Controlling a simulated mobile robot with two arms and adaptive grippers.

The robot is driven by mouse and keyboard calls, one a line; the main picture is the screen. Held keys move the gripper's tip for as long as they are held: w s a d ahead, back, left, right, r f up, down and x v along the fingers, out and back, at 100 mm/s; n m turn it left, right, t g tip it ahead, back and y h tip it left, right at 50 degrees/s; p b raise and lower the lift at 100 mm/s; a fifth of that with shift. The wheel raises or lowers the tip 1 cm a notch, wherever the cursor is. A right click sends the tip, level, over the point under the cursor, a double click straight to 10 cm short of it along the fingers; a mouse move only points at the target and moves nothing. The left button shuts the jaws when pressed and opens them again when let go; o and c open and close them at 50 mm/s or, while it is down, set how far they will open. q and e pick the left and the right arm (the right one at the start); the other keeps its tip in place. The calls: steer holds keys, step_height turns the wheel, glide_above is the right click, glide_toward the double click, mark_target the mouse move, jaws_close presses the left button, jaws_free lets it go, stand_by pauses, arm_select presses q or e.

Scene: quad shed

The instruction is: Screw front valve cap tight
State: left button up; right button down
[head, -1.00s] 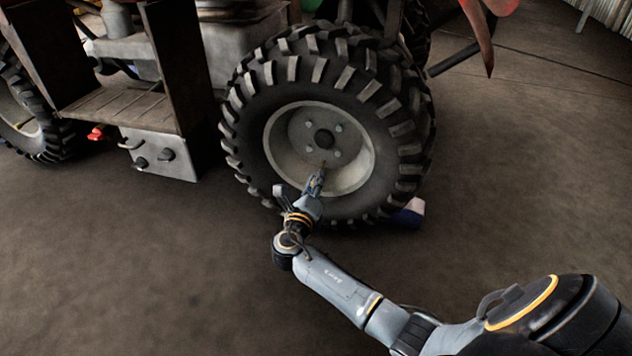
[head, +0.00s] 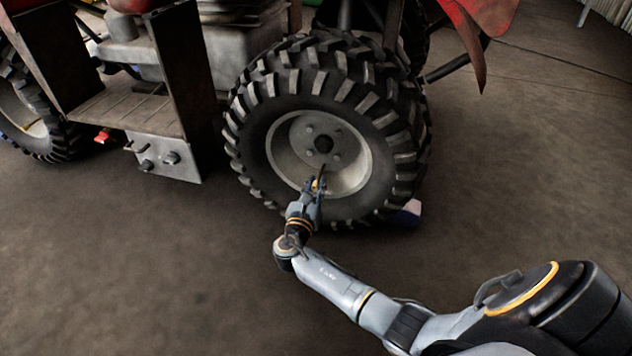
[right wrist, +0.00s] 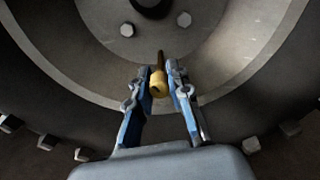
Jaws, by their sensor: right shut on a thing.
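The yellow valve cap (right wrist: 159,86) sits between the fingertips of my right gripper (right wrist: 160,80) in the right wrist view. A thin brown valve stem (right wrist: 160,60) rises straight beyond the cap and lines up with it. I cannot tell how far the cap is on the stem. In the head view my right gripper (head: 317,186) is at the lower part of the grey rim (head: 348,178) of the big tractor wheel, shut on the cap, which shows as a small yellow patch. My left gripper is out of view.
The lugged tire (head: 250,135) surrounds the rim. Hub bolts (right wrist: 184,19) stand above the stem. A step (head: 125,108) and grey box (head: 165,158) are left of the wheel. A bluish-white block (head: 410,212) lies at the tire's lower right. The floor in front is clear.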

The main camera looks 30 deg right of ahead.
steer(key=m, duration=0.3)
steer(key=shift+m, duration=2)
steer(key=c, duration=1.2)
jaws_free()
step_height(320, 180, up, 10)
